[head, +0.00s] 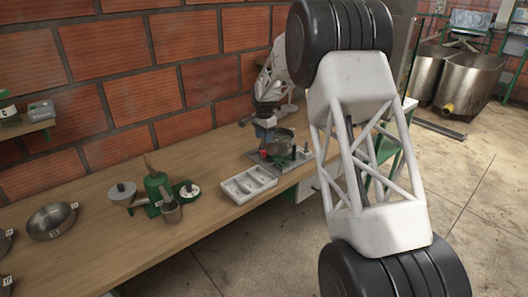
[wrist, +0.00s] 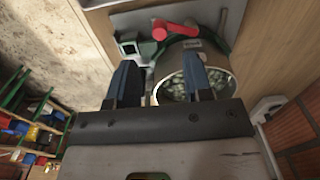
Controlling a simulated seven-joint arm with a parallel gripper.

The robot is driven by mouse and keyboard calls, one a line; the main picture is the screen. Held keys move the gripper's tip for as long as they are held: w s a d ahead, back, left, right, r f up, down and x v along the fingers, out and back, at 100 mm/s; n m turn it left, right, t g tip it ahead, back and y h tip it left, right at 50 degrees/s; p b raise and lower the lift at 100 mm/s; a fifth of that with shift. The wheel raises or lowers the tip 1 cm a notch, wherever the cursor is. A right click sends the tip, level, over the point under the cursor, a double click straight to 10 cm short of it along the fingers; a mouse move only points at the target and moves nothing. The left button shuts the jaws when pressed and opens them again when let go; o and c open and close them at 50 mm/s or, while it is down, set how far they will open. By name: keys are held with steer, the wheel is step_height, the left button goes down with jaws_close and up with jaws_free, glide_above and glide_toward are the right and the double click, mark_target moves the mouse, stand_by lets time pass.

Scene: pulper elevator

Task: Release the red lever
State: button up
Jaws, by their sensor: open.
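The red lever (wrist: 175,28) shows in the wrist view as a short red bar at the top middle, beside a metal pot (wrist: 222,62) holding pale green pieces. Lever and pot stand with green parts on a grey metal plate (wrist: 130,20). My gripper (wrist: 159,60) is open and empty, its two blue-grey fingers apart. In that picture the lever lies beyond the fingertips, apart from them. In the head view my gripper (head: 265,132) is over the machine at the pot's left side. Small red parts show there, but I cannot tell which is the lever.
A white compartment tray (head: 236,190) sits on the wooden bench (head: 110,245) in front of the machine. A green device (head: 156,187) and a metal bowl (head: 50,220) stand further left. The brick wall (head: 110,60) runs behind. Metal vats (head: 468,84) stand at the far right.

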mark_target(264, 151)
steer(key=shift+f, duration=3.65)
jaws_close()
